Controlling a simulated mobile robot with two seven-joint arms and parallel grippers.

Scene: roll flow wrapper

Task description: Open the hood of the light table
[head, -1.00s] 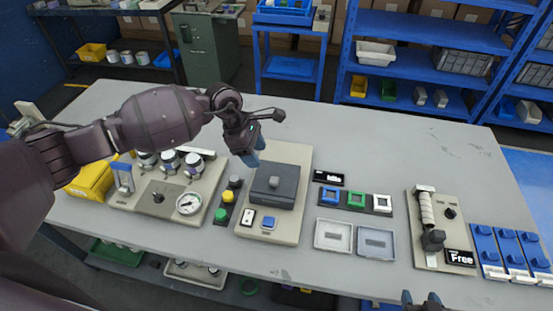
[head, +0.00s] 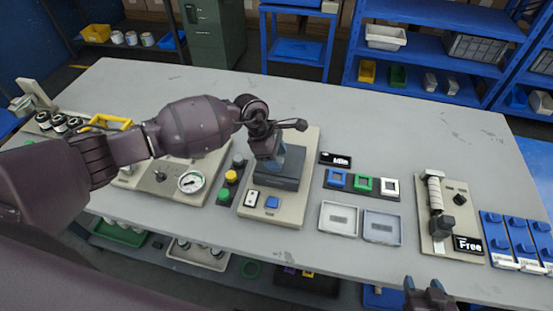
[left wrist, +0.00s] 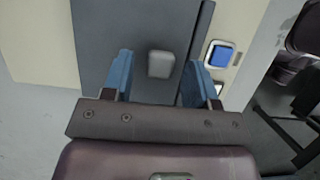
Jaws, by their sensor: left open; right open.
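The light table appears to be the beige unit (head: 270,218) with a dark grey hood (head: 290,184) lying closed on it. In the left wrist view the hood (left wrist: 100,30) carries a small light grey knob (left wrist: 161,64). My left gripper (head: 276,162) is open over the hood; its blue fingers (left wrist: 159,72) appear on either side of the knob, with gaps. Whether they are level with the knob I cannot tell. In the head view the gripper hides the knob. My right gripper (head: 430,290) is open and empty at the bottom edge, away from the hood.
A blue button (head: 272,202) and a white switch (head: 251,197) are on the unit's front. A coloured button strip (head: 231,176) and a gauge panel (head: 192,182) stand left. Two shallow trays (head: 339,218) lie right. The table's back is mostly clear.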

